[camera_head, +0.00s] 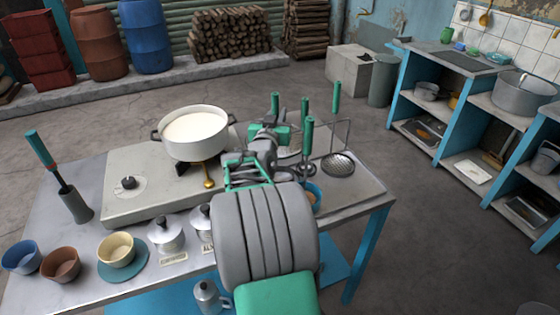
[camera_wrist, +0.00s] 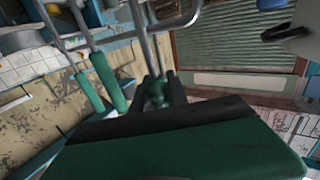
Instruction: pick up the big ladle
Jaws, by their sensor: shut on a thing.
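My gripper (camera_head: 272,136) is at the hanging utensils on the right of the cooking table. In the wrist view its dark fingers (camera_wrist: 158,92) are shut around a green handle (camera_wrist: 157,84), which looks to be the big ladle's. Its bowl is hidden, so I cannot confirm this by shape. In the head view a green handle (camera_head: 275,101) stands up just above my gripper. Other green handles (camera_head: 306,128) are close on the right, and they also show in the wrist view (camera_wrist: 106,76), apart from the fingers. A skimmer (camera_head: 338,164) with a green handle hangs farther right.
A white pot (camera_head: 194,134) of milk stands on the stove left of my gripper. Lidded canisters (camera_head: 165,235) and small bowls (camera_head: 116,249) line the table's front. A metal rack (camera_head: 348,135) is close to my gripper. Blue shelving (camera_head: 450,105) stands apart on the right.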

